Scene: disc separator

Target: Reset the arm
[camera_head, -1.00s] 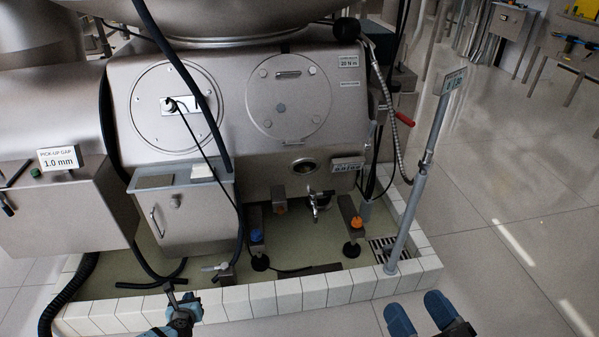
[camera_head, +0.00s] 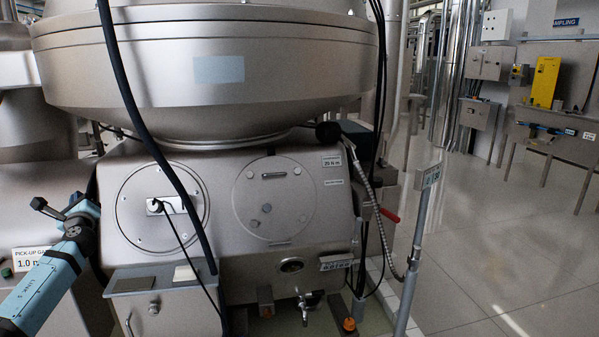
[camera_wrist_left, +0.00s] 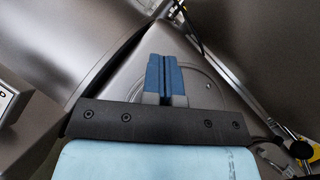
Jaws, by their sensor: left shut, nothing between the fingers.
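My left arm (camera_head: 45,285), light blue with dark joints, comes in at the lower left of the head view. It is raised beside the left end of the separator housing. Its dark far end shows only in part there. In the left wrist view my left gripper (camera_wrist_left: 164,75) has its two blue fingers together, with nothing between them. The fingers point towards a grey metal surface with a round cover, and no contact can be seen. My right gripper is out of the head view.
The steel separator bowl (camera_head: 210,65) stands above the housing with two round covers (camera_head: 273,198). A black hose (camera_head: 140,110) hangs in front. A signpost (camera_head: 418,245) stands right of it. A yellow box (camera_head: 545,82) is at the back right. The floor (camera_head: 490,240) at the right is clear.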

